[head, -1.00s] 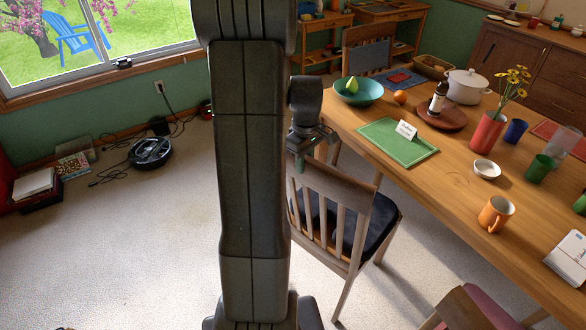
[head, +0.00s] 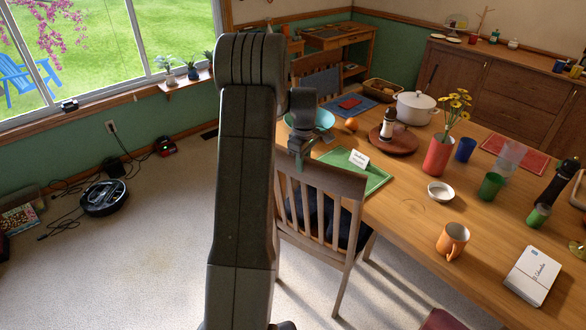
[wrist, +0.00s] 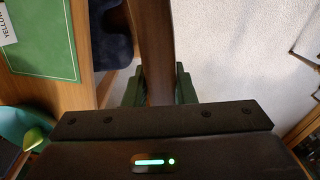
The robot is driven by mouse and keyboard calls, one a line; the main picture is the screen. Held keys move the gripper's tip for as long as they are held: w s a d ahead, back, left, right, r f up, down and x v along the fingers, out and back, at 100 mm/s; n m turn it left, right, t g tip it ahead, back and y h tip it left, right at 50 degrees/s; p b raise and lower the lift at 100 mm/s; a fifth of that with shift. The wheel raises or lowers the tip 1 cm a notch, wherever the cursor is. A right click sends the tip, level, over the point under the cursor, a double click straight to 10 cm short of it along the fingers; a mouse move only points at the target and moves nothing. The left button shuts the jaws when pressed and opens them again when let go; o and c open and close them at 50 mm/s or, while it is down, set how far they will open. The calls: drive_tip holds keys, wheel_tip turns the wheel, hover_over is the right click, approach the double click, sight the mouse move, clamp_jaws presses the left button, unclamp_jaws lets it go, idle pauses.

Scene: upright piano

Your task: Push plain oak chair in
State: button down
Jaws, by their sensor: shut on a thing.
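The plain oak chair (head: 345,185) stands at the near left side of the wooden table (head: 405,215), its slatted back towards me. Its dark seat cushion (head: 325,218) shows between the slats and partly lies under the table edge. My gripper (head: 301,158) is shut on the top rail of the chair back, near its left end. In the wrist view, the brown rail (wrist: 156,50) runs between the two fingers of my gripper (wrist: 157,88). My arm hides part of the floor left of the chair.
A green placemat (head: 374,182) with a name card (head: 359,159) and a teal bowl (head: 322,119) lie just beyond the chair back. An orange mug (head: 452,241) stands nearer on the table. A robot vacuum (head: 104,198) and cables lie at the left. Carpet between is clear.

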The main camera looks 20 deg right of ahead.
drive_tip(key=shift+w+d+r, duration=0.1)
drive_tip(key=shift+w+d, duration=0.7)
drive_tip(key=shift+d, duration=0.3)
drive_tip(key=shift+r, duration=0.1)
drive_tip(key=shift+d, duration=0.1)
drive_tip(key=c, duration=1.5)
unclamp_jaws()
drive_tip(key=shift+w, duration=0.1)
drive_tip(key=o, duration=0.3)
drive_tip(key=shift+d, duration=0.15)
wheel_tip(320, 180, up, 14)
drive_tip(key=b, duration=0.1)
